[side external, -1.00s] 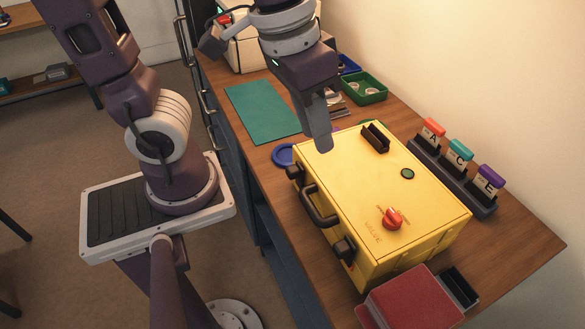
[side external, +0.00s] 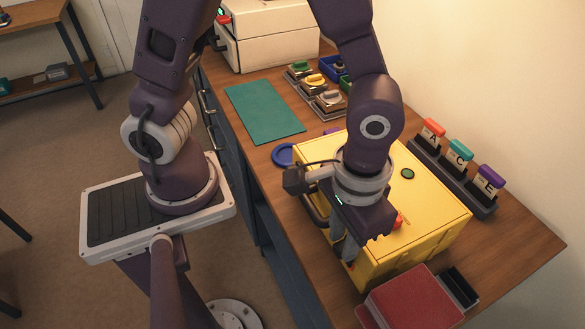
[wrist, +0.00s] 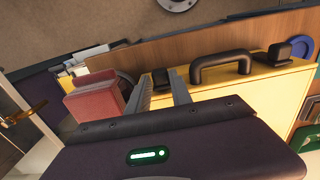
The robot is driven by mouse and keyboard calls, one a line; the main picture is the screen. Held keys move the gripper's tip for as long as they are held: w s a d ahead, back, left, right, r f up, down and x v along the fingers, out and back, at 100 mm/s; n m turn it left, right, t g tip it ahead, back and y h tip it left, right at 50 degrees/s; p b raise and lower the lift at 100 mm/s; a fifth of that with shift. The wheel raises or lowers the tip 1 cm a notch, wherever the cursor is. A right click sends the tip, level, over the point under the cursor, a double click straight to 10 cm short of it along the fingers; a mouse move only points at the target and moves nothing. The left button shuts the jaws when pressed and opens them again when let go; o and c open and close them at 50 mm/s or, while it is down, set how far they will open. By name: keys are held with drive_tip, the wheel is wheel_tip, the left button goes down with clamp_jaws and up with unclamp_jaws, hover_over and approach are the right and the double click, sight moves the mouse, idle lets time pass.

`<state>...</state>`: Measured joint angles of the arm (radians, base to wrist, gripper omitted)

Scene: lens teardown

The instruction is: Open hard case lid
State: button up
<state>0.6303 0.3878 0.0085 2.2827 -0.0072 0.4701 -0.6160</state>
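The yellow hard case (side external: 435,205) sits on the wooden bench with its lid shut. In the wrist view its side (wrist: 215,100) carries a black handle (wrist: 222,62), with a dark latch (wrist: 160,76) on one side and another latch (wrist: 280,52) on the other. My gripper (side external: 343,246) points down at the case's front edge, by the latch nearest the red box. In the wrist view my gripper (wrist: 161,92) has its fingers apart, with that latch between or just beyond them; contact cannot be told. My arm hides much of the lid and most of the red knob (side external: 398,221).
A red box (side external: 412,298) stands close beside the case. A rack with lettered cards (side external: 455,180) runs behind it. A blue round dish (side external: 284,155) and a green mat (side external: 265,108) lie to the left. The mat is clear.

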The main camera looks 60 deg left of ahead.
wheel_tip(320, 180, up, 5)
drive_tip(key=shift+w+f, duration=0.1)
drive_tip(key=shift+f, duration=0.1)
drive_tip(key=s+a+r+t, duration=0.3)
drive_tip(key=a+r, duration=0.4)
drive_tip(key=a, duration=0.1)
drive_tip(key=s+a+r+t, duration=0.3)
drive_tip(key=a+r, duration=0.3)
drive_tip(key=a, duration=0.2)
drive_tip(key=w+a+f+g, duration=0.1)
drive_tip(key=f+g, duration=0.1)
drive_tip(key=f, duration=0.1)
drive_tip(key=w+a+f+g, duration=0.1)
drive_tip(key=w+f+g, duration=0.1)
drive_tip(key=f, duration=0.2)
drive_tip(key=w+a+f+g, duration=0.1)
drive_tip(key=w+f, duration=0.1)
drive_tip(key=f, duration=0.1)
drive_tip(key=shift+w+a+f+g+y, duration=0.1)
drive_tip(key=shift+w+f+g+y, duration=0.1)
drive_tip(key=shift+f+g+y, duration=0.15)
drive_tip(key=shift+w+f, duration=0.15)
drive_tip(key=shift+f, duration=0.1)
drive_tip(key=shift+f+g+h, duration=0.25)
drive_tip(key=shift+f+h, duration=0.15)
drive_tip(key=shift+h, duration=0.05)
wheel_tip(320, 180, down, 9)
drive_tip(key=shift+r, duration=0.2)
